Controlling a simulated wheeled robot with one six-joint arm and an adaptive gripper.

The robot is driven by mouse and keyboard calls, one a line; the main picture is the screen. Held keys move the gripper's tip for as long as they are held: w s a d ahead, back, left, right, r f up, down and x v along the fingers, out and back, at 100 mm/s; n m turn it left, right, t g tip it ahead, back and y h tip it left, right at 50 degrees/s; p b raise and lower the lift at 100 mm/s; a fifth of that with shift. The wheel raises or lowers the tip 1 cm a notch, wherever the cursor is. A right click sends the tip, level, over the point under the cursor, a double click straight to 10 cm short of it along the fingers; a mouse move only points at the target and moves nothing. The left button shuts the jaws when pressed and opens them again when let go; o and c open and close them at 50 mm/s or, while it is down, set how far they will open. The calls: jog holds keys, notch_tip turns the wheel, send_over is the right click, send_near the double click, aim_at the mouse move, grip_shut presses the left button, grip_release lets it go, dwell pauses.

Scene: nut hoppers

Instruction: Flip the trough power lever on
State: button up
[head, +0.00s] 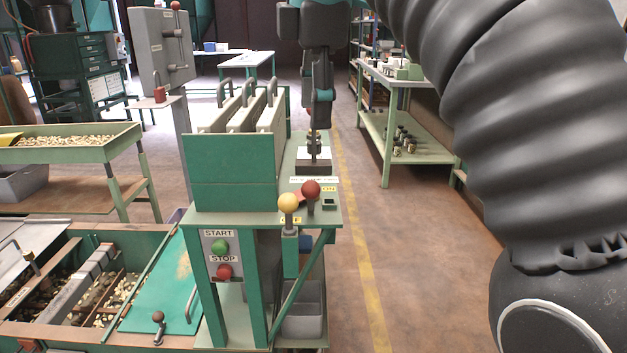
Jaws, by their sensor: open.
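Another red-knobbed lever (175,6) is on a grey cabinet at the back left. My gripper (318,122) points down above the bench, behind the red and yellow knobs and apart from them. It is open, seen edge-on, with nothing visibly held.
A green START button (219,247) and red STOP button (224,271) are on the bench front. A trough with nuts (90,228) lies at the lower left, with a brown-knobbed handle (158,318). Upright pale plates (270,124) stand left of my gripper.

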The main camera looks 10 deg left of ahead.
aim_at(312, 181)
jog(key=f+b, duration=0.1)
jog(key=f, duration=0.3)
jog(key=w+f+b, duration=0.1)
jog(key=f, duration=0.4)
jog(key=w+a+f+b, duration=0.1)
jog(key=f+b, duration=0.1)
jog(key=f, duration=0.2)
jog(key=shift+w+f, duration=0.2)
grip_shut()
